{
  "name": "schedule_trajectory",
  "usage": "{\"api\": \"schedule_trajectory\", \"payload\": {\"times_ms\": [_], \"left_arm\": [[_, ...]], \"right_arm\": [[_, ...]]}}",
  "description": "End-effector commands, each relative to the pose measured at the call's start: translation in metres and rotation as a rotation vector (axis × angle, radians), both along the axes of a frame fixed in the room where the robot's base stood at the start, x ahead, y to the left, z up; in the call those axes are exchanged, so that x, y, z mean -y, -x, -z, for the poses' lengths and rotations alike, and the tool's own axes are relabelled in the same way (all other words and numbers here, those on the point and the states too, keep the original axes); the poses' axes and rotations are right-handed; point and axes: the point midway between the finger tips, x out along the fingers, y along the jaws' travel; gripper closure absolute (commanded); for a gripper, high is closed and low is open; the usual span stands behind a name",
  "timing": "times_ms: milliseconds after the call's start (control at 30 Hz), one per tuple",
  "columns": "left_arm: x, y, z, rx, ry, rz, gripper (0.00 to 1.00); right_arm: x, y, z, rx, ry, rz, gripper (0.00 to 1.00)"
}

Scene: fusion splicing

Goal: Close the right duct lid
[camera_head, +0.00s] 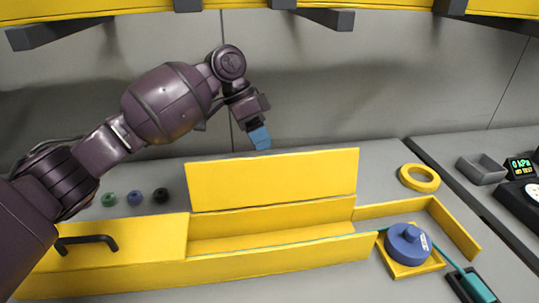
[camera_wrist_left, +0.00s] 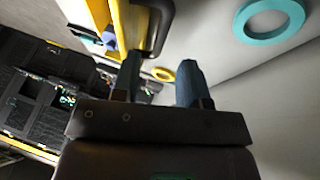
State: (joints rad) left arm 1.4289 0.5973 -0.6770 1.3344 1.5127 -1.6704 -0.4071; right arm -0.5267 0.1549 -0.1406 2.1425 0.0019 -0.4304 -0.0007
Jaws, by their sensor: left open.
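The yellow duct (camera_head: 280,226) runs along the bench. Its right lid (camera_head: 272,180) stands upright along the back edge, leaving the right section open. The left lid (camera_head: 130,235) lies flat with a black handle (camera_head: 88,240) on it. My left gripper (camera_head: 260,138) is empty and shows just above the raised lid's top edge, seemingly behind it. In the left wrist view the left gripper (camera_wrist_left: 160,65) has its two blue fingers apart. There a yellow panel, apparently the right lid (camera_wrist_left: 125,25), with a dark handle (camera_wrist_left: 162,25), is beside the fingers. My right gripper is not in view.
A blue spool (camera_head: 407,243) sits in a yellow holder right of the duct, near a teal strip (camera_head: 462,276). A yellow ring (camera_head: 419,178) and a grey tray (camera_head: 481,169) lie at the right. Small green, blue (camera_head: 135,198) and black pieces lie behind the left lid.

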Motion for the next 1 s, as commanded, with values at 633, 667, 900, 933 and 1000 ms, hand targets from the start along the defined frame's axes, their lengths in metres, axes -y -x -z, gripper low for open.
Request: {"api": "schedule_trajectory", "payload": {"times_ms": [633,667,900,933,1000], "left_arm": [[0.021,0.008,0.044,0.001,0.001,0.000,0.60],[0.022,0.007,0.044,0.001,0.001,0.000,0.60],[0.021,0.007,0.044,0.001,0.001,0.000,0.84],[0.021,0.007,0.044,0.001,0.001,0.000,0.89],[0.021,0.007,0.044,0.001,0.001,0.000,1.00]], "right_arm": [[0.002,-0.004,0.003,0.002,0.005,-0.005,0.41],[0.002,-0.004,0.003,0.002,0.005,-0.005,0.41],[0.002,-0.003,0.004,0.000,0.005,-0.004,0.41],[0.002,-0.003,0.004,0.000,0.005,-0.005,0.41],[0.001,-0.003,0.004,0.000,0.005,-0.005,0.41]]}}
